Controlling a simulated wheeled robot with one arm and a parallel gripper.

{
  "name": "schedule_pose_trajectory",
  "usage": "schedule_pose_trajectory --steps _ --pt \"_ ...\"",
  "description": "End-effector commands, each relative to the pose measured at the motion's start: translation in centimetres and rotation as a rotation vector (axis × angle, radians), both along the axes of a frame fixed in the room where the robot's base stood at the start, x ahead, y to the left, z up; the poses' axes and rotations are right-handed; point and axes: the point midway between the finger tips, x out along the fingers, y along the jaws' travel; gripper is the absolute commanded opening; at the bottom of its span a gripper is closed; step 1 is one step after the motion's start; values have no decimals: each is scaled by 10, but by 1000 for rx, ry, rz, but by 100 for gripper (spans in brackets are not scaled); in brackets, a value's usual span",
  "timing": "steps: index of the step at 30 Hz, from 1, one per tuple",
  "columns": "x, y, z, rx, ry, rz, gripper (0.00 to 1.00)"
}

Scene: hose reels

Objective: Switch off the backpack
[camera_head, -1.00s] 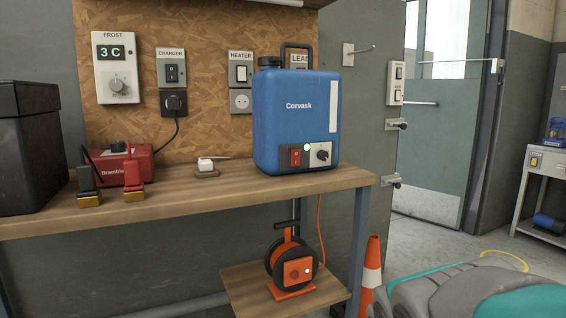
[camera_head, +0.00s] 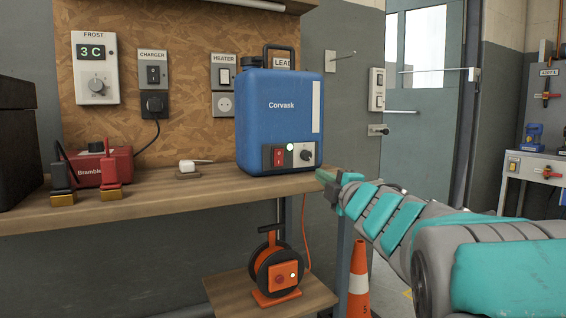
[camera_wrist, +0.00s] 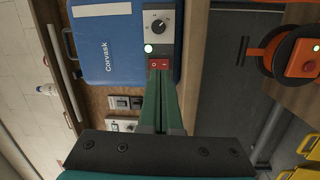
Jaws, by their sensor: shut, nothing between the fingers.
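The blue backpack (camera_head: 280,112), marked Corvask, stands upright on the wooden bench. Its front panel carries a red rocker switch (camera_head: 278,156), a lit whitish-green lamp (camera_head: 290,147) and a dark knob (camera_head: 306,154). In the wrist view the backpack (camera_wrist: 108,45) appears turned sideways, with the red switch (camera_wrist: 159,64) just beyond my fingertips. My gripper (camera_head: 321,175) is shut and empty, with green fingers, in front of and to the right of the panel. The fingers also show in the wrist view (camera_wrist: 161,78), pointing at the switch; I cannot tell whether they touch it.
The bench (camera_head: 150,197) also bears a red Bramble charger (camera_head: 92,168) with clamps and a small white item (camera_head: 187,166). An orange cable reel (camera_head: 276,270) sits on the lower shelf, beside a traffic cone (camera_head: 359,280). Wall switches hang behind.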

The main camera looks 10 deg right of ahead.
Motion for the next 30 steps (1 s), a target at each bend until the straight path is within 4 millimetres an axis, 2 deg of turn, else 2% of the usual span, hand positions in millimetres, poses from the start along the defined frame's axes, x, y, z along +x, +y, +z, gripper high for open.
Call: schedule_pose_trajectory --steps 3,7,20,23,30 --pt "1 15 5 -61 -44 71 0" --pt "0 25 9 -94 -67 114 0" --pt "2 27 9 -99 -70 121 0" --pt "8 29 9 -98 -68 122 0" --pt "41 41 14 -98 -70 123 0"
